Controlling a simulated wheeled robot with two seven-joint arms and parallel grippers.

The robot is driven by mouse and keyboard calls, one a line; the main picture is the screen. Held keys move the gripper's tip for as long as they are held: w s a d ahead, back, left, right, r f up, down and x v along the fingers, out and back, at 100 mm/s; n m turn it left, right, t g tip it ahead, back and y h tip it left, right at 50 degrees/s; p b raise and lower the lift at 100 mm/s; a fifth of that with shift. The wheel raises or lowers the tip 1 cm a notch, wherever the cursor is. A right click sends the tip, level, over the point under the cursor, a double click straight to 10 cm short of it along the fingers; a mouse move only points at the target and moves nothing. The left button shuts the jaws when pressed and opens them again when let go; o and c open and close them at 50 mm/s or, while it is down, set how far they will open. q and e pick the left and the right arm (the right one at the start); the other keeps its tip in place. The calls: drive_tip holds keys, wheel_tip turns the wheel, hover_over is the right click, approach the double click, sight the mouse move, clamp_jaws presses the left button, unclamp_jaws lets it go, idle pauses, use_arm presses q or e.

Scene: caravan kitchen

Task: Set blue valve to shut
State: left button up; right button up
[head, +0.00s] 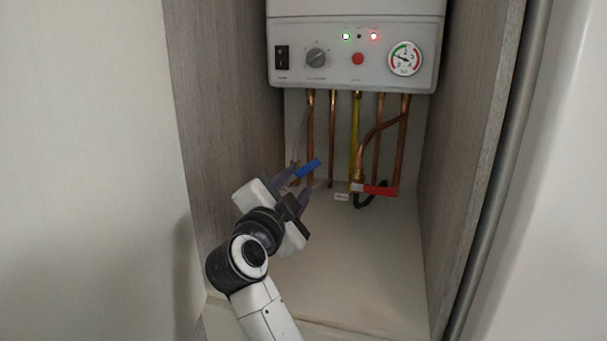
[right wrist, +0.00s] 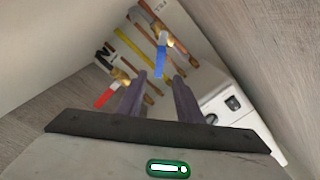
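The blue valve handle (head: 308,168) is low on the left copper pipe under the boiler. In the head view it sticks out to the right of the pipe and slants slightly upward. My right gripper (head: 297,184) is at the handle, with its fingers open. In the right wrist view the blue handle (right wrist: 161,60) lies ahead of the open fingers (right wrist: 159,76). Its near end is between the fingertips, with gaps showing on both sides, so nothing is gripped. The gripper partly hides the valve body in the head view. My left gripper is not in view.
A red valve handle (head: 380,190) lies to the right, by a yellow pipe (head: 355,140) and several copper pipes. The boiler (head: 340,75) hangs above, with a knob, switch and gauge. Wooden side walls (head: 235,90) enclose the niche closely. Its floor (head: 370,255) is clear at the front.

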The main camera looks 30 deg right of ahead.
sight(309, 168)
drive_tip(key=x, duration=1)
drive_tip(key=shift+d, duration=0.1)
clamp_jaws()
